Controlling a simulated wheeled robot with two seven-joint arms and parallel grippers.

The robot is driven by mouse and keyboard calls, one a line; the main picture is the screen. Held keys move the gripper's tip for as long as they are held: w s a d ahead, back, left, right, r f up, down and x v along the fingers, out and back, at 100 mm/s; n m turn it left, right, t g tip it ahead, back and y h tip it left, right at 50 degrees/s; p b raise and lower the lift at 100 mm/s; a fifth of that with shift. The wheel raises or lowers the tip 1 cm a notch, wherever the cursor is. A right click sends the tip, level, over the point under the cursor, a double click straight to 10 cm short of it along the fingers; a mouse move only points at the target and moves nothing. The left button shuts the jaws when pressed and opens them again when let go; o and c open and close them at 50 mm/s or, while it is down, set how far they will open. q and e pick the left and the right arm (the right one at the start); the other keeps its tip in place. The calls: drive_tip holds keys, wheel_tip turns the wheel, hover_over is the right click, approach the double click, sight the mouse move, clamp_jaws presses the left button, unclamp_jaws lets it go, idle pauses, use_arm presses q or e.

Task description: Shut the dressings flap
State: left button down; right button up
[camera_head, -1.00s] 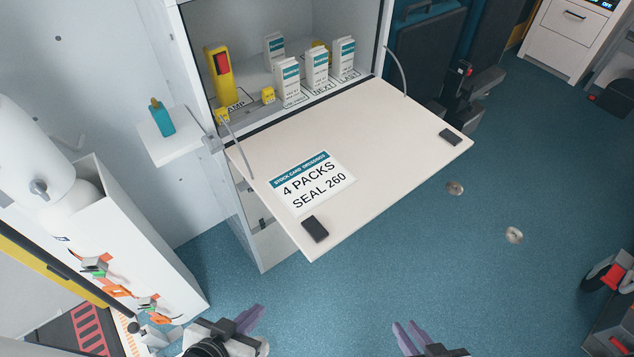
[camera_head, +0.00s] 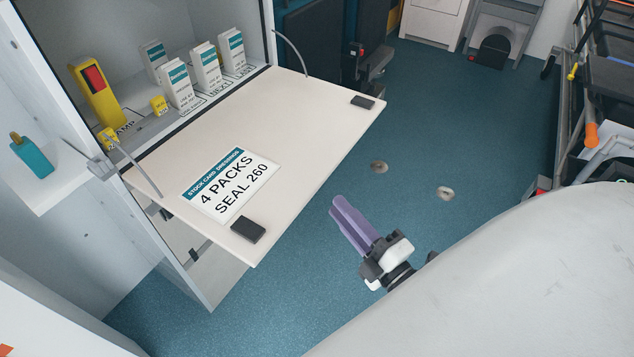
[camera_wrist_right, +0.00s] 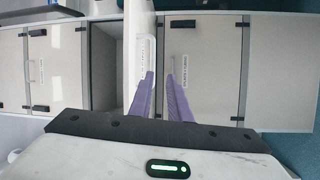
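The dressings flap (camera_head: 300,115) is a cream panel hanging open, roughly level, at the front of a white cabinet in the head view. It carries a stock card (camera_head: 230,183) and two dark catches (camera_head: 248,230). My right gripper (camera_head: 336,207) is right of the flap's near corner, apart from it. Its purple fingers look close together there, but the right wrist view (camera_wrist_right: 160,75) shows a narrow gap between them with nothing held. Beyond them, the flap (camera_wrist_right: 132,75) appears nearly edge-on beside the dark open compartment (camera_wrist_right: 105,65). My left gripper is out of view.
White dressing packs (camera_head: 180,85) and a yellow device (camera_head: 97,92) stand inside the compartment. Thin curved stays (camera_head: 291,50) join flap and cabinet. A teal bottle (camera_head: 32,155) stands on a side shelf at left. Blue floor is clear right of the flap; a stretcher (camera_head: 600,90) stands far right.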

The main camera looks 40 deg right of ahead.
sight(318, 173)
drive_tip(key=shift+n+t, duration=0.4)
drive_tip(key=shift+n, duration=0.2)
drive_tip(key=w+r, duration=0.1)
drive_tip(key=w, duration=0.5)
drive_tip(key=w+d+r, duration=0.1)
drive_tip(key=w, duration=0.3)
drive_tip(key=shift+r+b, duration=0.35)
drive_tip(key=shift+b, duration=0.05)
clamp_jaws()
